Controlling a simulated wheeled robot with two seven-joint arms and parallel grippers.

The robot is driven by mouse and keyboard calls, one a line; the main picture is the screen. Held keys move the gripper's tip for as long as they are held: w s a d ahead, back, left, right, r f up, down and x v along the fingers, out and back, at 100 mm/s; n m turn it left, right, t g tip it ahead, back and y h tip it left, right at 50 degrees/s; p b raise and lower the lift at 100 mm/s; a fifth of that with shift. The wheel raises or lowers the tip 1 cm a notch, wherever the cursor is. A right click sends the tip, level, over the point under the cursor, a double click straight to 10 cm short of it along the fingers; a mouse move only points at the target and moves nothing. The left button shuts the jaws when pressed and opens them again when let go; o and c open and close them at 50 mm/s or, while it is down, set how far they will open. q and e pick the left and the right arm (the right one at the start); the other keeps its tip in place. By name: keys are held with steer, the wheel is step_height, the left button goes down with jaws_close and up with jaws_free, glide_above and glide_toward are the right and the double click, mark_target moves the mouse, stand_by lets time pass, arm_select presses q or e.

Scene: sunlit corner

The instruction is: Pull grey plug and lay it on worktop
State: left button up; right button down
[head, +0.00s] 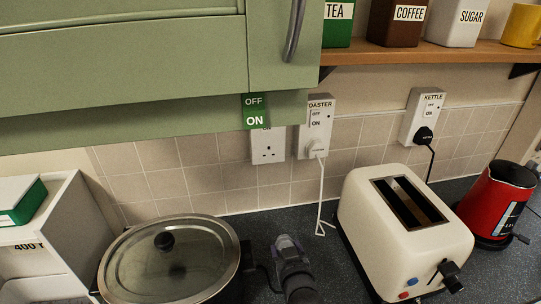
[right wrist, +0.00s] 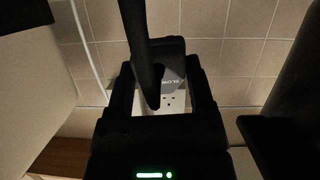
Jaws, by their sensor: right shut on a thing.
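The grey plug (right wrist: 174,70), with partly readable lettering "SLOW", sits between the fingers of my right gripper (right wrist: 163,88) in the right wrist view. A thick dark cord crosses in front of it. In the head view my right gripper (head: 289,246) is low over the worktop (head: 325,208), between the slow cooker and the toaster. I cannot tell whether the plug touches the worktop. The white wall socket (head: 268,147) has bare pin holes, and the plug is apart from it. The cabinet hides the socket's top. My left gripper is not in view.
The slow cooker (head: 150,275) is left of my right gripper, the cream toaster (head: 362,215) right of it. The toaster's white plug (head: 317,148) and the kettle's black plug (head: 423,135) are in their sockets. A red kettle (head: 492,205) stands far right. The green cabinet (head: 130,75) overhangs.

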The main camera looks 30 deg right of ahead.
steer(key=shift+s+a+f+y+p, duration=0.2)
steer(key=shift+s+f+p, duration=0.1)
steer(key=shift+s, duration=0.15)
steer(key=shift+s+a+f+y+p, duration=0.2)
steer(key=shift+s+f+p, duration=0.05)
steer(key=shift+s, duration=0.15)
steer(key=shift+s+d, duration=0.3)
steer(key=shift+d, duration=0.15)
steer(key=shift+r+g+p, duration=0.1)
steer(key=shift+g+p, duration=0.2)
steer(key=shift+p, duration=0.1)
steer(key=p, duration=0.1)
steer(key=g+p, duration=0.2)
steer(key=p, duration=0.1)
steer(key=shift+w+d+r+y, duration=0.1)
steer(key=shift+d+r+y, duration=0.15)
steer(key=shift+r+y, duration=0.05)
steer(key=shift+g, duration=0.4)
steer(key=shift+f+p, duration=0.2)
steer(key=shift+p, duration=0.1)
steer(key=shift+w+a+f, duration=0.1)
steer(key=shift+f, duration=0.1)
